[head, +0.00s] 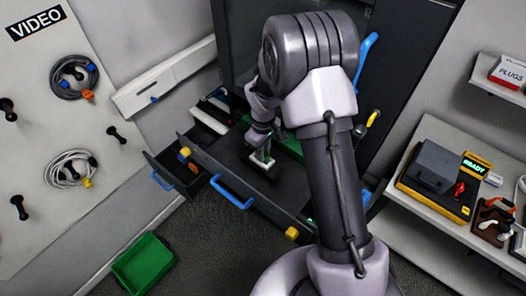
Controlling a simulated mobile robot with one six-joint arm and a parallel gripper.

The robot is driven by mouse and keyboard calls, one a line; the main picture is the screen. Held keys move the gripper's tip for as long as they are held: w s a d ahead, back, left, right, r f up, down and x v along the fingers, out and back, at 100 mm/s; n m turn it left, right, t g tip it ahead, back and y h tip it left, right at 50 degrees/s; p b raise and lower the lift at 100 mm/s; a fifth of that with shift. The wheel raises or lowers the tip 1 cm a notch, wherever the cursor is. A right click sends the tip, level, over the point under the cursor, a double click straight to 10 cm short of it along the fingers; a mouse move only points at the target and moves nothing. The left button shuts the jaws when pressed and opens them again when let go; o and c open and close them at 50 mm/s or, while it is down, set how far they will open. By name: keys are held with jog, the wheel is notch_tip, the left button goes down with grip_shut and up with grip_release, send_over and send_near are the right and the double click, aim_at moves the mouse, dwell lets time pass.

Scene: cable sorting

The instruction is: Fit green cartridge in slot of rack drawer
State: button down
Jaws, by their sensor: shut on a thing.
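My gripper (262,148) reaches down over the open rack drawer (222,166), which has a blue handle on its front. It is shut on the green cartridge (267,161), of which only a small green part shows beside the pale fingers. The cartridge is low over or in the drawer. The slot is hidden by my gripper and arm, so I cannot tell whether the cartridge sits in it. A green surface (291,147) shows behind my gripper, partly covered by my arm.
A smaller open drawer (160,172) with a blue handle is at the left. A green bin (143,263) stands on the floor. Coiled cables (74,77) hang on the left wall panel. A right shelf (434,235) holds a device marked READY (436,168).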

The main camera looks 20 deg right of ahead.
jog(key=c, duration=0.8)
grip_release()
jog(key=shift+r+p, duration=2.3)
jog(key=shift+r, duration=1.25)
jog(key=shift+f, duration=0.1)
